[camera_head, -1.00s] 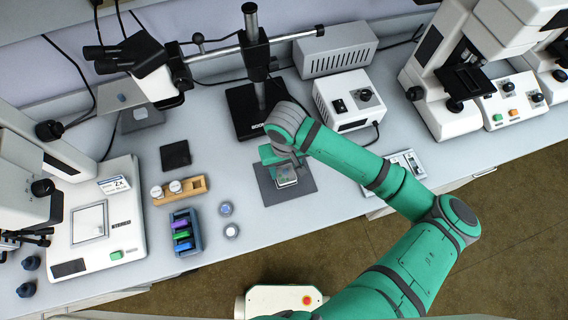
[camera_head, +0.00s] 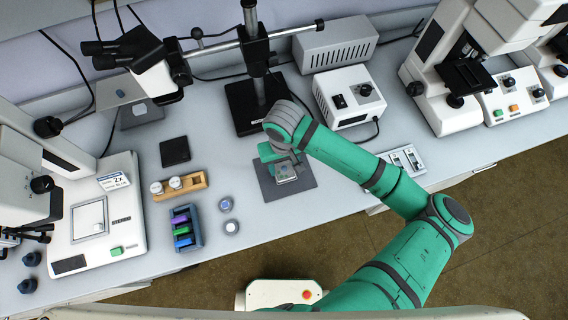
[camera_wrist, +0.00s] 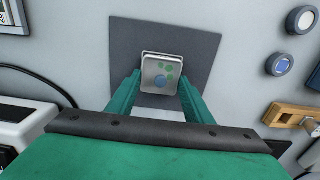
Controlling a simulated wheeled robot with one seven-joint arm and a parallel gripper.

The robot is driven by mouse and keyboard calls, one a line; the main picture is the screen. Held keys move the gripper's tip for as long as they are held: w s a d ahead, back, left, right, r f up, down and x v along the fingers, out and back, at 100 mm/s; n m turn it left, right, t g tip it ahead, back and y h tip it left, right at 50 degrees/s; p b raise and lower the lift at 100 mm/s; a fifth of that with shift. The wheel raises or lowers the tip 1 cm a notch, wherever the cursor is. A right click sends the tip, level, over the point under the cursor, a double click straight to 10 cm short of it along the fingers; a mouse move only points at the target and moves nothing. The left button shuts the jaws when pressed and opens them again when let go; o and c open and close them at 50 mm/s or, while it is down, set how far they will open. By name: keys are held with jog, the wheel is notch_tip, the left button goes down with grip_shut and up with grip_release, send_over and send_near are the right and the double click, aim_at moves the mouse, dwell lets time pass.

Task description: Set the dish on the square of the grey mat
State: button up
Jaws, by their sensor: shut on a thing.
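The dish (camera_wrist: 160,75) is a small square clear case with green and blue round spots, seen in the wrist view between the two green fingers of my gripper (camera_wrist: 157,92). My gripper is shut on it. The dish also shows in the head view (camera_head: 286,174), over the grey mat (camera_head: 302,184). The mat also shows in the wrist view (camera_wrist: 205,50) as a dark grey sheet around the dish.
A wooden rack (camera_head: 186,186) with white jars, a blue rack (camera_head: 183,240) of coloured blocks and two small round containers (camera_head: 226,205) stand left of the mat. A black microscope base (camera_head: 248,108) stands behind it, and a white control box (camera_head: 346,98) is behind to the right.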

jog(key=shift+f, duration=0.2)
dwell(0.5)
jog(key=o, duration=1.5)
jog(key=shift+o, duration=0.2)
jog(key=shift+r, duration=3)
